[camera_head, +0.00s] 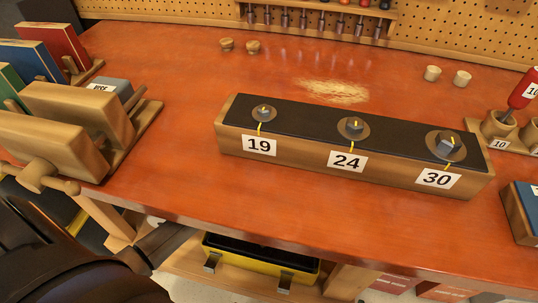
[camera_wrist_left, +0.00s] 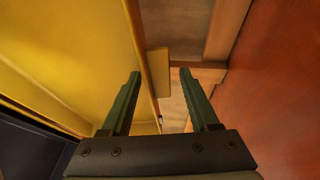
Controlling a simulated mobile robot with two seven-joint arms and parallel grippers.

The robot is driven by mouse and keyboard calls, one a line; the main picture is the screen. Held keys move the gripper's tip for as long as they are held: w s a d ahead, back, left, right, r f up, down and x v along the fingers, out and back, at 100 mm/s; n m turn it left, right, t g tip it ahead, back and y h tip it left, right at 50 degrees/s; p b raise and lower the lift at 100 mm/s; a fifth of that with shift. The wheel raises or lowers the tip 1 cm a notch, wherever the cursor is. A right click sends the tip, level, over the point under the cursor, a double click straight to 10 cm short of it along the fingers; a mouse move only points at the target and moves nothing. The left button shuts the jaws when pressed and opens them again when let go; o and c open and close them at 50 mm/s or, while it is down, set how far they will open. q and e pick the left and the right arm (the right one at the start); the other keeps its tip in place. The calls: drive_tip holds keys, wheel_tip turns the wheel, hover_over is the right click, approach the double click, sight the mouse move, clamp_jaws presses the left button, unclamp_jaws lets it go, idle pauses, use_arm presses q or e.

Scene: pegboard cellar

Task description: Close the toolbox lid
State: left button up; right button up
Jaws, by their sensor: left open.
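The yellow toolbox (camera_head: 252,270) with dark latches stands on the low shelf under the workbench in the head view. Its upper part is cut off from sight by the bench edge, and a dark area shows behind its front wall. In the left wrist view a broad yellow panel (camera_wrist_left: 75,45) fills the left side, with a dark area below it; it looks like the raised lid, though its full outline is not shown. My left gripper (camera_wrist_left: 160,75) is open and empty, with the panel's edge close beside its left finger. My left arm reaches under the bench front. My right gripper is not seen.
The orange workbench top (camera_head: 160,120) overhangs the shelf. A bench leg (camera_head: 350,281) stands right of the toolbox.

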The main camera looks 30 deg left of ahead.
use_arm(q)
drive_tip(key=shift+w, duration=0.2)
clamp_jaws()
drive_tip(key=shift+r, duration=0.1)
idle(0.4)
drive_tip(key=shift+r, duration=0.1)
idle(0.8)
